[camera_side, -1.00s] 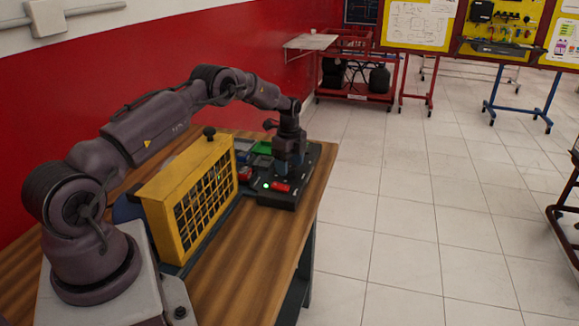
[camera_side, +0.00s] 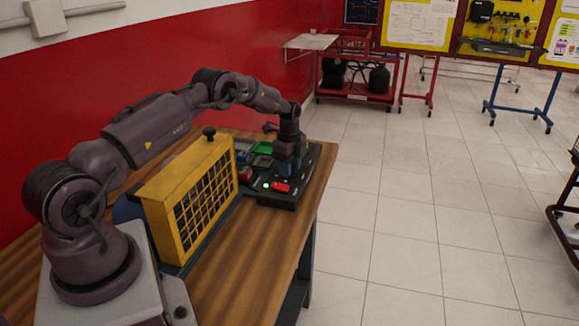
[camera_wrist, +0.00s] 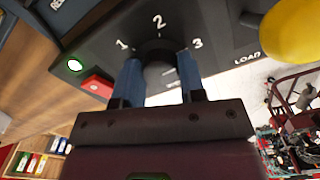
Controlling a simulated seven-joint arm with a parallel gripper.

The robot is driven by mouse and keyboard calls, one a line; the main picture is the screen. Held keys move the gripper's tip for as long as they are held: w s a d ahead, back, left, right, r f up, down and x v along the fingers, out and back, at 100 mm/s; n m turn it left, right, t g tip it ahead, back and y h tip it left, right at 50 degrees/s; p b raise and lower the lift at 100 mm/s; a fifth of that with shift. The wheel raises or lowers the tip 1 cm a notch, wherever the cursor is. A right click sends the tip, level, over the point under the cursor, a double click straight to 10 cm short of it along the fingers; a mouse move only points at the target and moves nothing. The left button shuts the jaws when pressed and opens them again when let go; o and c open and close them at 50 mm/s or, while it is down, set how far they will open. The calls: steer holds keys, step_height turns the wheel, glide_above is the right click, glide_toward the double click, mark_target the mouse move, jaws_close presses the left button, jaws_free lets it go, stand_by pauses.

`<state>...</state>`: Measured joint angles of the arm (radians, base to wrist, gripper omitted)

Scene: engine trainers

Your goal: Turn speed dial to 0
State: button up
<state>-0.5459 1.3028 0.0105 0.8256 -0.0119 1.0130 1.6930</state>
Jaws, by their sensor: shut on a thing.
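The speed dial (camera_wrist: 157,50) is a dark round knob on a black control panel (camera_wrist: 105,45). White marks 1, 2 and 3 arc around its far side in the wrist view; no 0 mark shows. My gripper (camera_wrist: 158,72) has its two blue fingers on either side of the knob and is shut on it. The pointer of the dial is not clear to me. In the side view my gripper (camera_side: 290,166) is down over the control panel (camera_side: 272,199), and the fingers hide the dial.
A lit green lamp (camera_wrist: 74,65) and a red switch (camera_wrist: 97,86) sit left of the dial. A yellow knob (camera_wrist: 290,32) is to the right, by the word LOAD. A yellow guard box (camera_side: 190,200) stands near my arm on the wooden table (camera_side: 245,250).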

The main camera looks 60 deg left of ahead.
steer(key=n, duration=0.8)
steer(key=shift+n, duration=0.4)
steer(key=n, duration=0.4)
steer(key=shift+n, duration=0.3)
steer(key=n, duration=0.4)
steer(key=shift+n, duration=0.3)
steer(key=n, duration=0.4)
steer(key=shift+n, duration=0.3)
steer(key=n, duration=0.9)
steer(key=shift+n, duration=1.9)
